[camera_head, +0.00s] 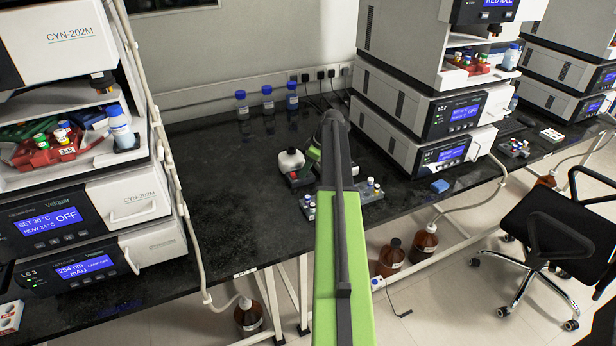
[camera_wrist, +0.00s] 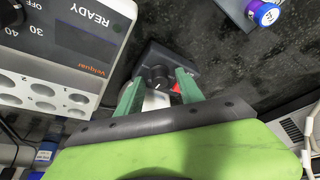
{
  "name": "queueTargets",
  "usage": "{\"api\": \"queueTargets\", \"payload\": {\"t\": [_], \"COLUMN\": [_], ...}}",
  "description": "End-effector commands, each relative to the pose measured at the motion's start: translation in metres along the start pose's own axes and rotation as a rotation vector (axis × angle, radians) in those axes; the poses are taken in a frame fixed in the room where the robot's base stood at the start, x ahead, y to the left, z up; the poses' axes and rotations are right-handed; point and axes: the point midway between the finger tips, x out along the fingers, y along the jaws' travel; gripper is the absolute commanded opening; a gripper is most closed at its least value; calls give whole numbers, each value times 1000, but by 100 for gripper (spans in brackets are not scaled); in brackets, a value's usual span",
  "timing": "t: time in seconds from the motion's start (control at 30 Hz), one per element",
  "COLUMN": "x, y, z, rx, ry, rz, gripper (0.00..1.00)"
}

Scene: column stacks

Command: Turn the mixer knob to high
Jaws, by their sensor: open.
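The mixer (camera_head: 299,179) is a small dark box with a red switch, and a white rounded part shows behind it, on the black bench left of my arm. In the wrist view its dark body (camera_wrist: 150,55) carries a black round knob (camera_wrist: 157,73) and a red switch (camera_wrist: 176,88). My gripper (camera_wrist: 160,78) is open, with one green finger on each side of the knob. I cannot tell whether the fingers touch it. The knob's scale marks are not readable. In the head view my arm hides most of the gripper.
A heater block (camera_wrist: 65,45) reading READY stands at the left in the wrist view, beside the mixer. A blue-capped vial (camera_wrist: 263,14) is at top right. Blue-capped bottles (camera_head: 267,100) stand along the wall. Instrument stacks flank the bench; its left middle is clear.

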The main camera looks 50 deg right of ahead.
Motion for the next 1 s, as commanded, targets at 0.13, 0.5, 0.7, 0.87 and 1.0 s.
{"api": "queueTargets", "payload": {"t": [0.13, 0.5, 0.7, 0.87, 1.0], "x": [0, 0, -2, -1, -1], "y": [0, 0, 7, 1, 0], "z": [0, 0, 4, 2, 2], "rx": [0, 1, 5, 10, 42], "ry": [0, 0, 0, -1, -1], "rz": [0, 1, 2, 6, 20], "gripper": [44, 6, 0, 0, 0]}}
